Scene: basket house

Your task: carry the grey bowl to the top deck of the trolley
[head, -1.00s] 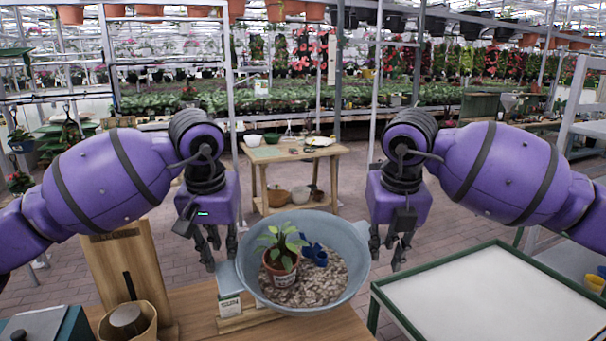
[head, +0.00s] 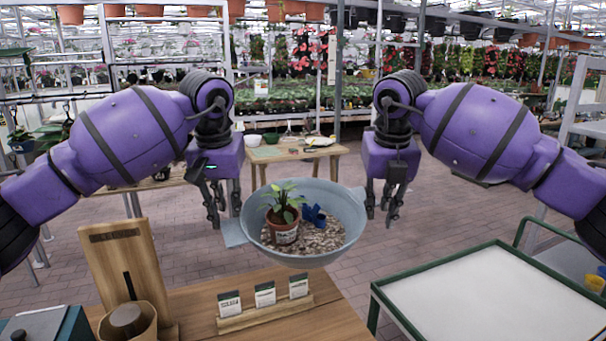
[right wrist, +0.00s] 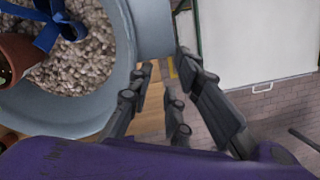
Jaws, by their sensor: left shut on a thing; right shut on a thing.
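The grey bowl (head: 264,254) is in the air above the wooden table, roughly level. It holds pebbles, a potted plant (head: 284,222) and a blue item (head: 314,215) with a bow-like shape. My left gripper (head: 224,208) is shut on the bowl's left tab handle. My right gripper (head: 381,212) is shut on the right handle. In the right wrist view the bowl's wall (right wrist: 122,40) and its handle show by the right fingers (right wrist: 160,75). The trolley's top deck (head: 470,300), pale with a green rim, is at the lower right and looks empty.
Below the bowl, a wooden holder with several cards (head: 265,312) stands on the wooden table (head: 200,290). An upright wooden board (head: 128,265) and a round container (head: 128,322) are at the left. A work table (head: 290,152) stands behind, beyond brick floor.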

